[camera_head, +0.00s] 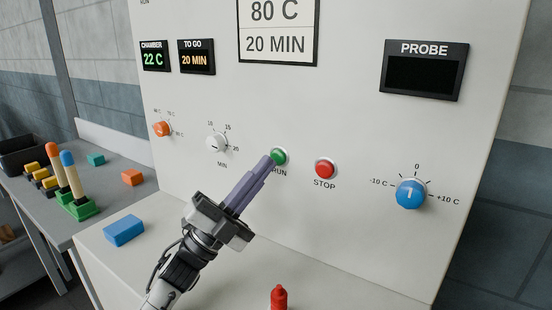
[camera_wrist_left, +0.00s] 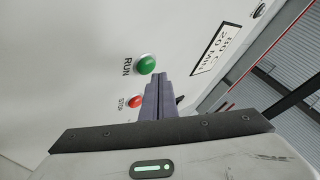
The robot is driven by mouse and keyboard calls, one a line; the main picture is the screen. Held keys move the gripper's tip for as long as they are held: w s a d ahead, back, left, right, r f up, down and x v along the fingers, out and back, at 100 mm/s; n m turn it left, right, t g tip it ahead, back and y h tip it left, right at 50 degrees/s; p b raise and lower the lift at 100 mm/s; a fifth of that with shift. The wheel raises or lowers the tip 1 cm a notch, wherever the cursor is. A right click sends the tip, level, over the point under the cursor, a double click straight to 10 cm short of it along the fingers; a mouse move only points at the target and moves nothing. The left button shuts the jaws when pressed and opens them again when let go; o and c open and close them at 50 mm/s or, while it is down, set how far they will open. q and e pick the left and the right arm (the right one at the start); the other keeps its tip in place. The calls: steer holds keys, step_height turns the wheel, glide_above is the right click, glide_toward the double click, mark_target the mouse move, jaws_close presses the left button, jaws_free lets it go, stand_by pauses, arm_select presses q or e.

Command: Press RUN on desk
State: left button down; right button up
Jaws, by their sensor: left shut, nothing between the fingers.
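The green RUN button (camera_head: 280,156) is on the white panel, left of the red STOP button (camera_head: 325,168). My left gripper (camera_head: 268,163) is shut and empty. Its purple fingertips overlap the lower left edge of the RUN button in the head view; I cannot tell whether they touch it. My right gripper is not in view.
The panel holds a CHAMBER display (camera_head: 153,56) reading 22 C, a TO GO display (camera_head: 197,57) reading 20 MIN, an orange knob (camera_head: 162,129), a white knob (camera_head: 216,143) and a blue knob (camera_head: 410,194). A blue block (camera_head: 124,230) and red object (camera_head: 279,297) stand on the ledge below.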

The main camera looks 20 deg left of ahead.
arm_select(q)
steer(key=shift+s, duration=0.2)
steer(key=shift+s+a+p, duration=0.25)
steer(key=shift+s+p, duration=0.05)
steer(key=shift+s, duration=1.2)
steer(key=shift+s+a+p, duration=0.2)
steer(key=shift+s+p, duration=0.1)
steer(key=shift+s, duration=1.15)
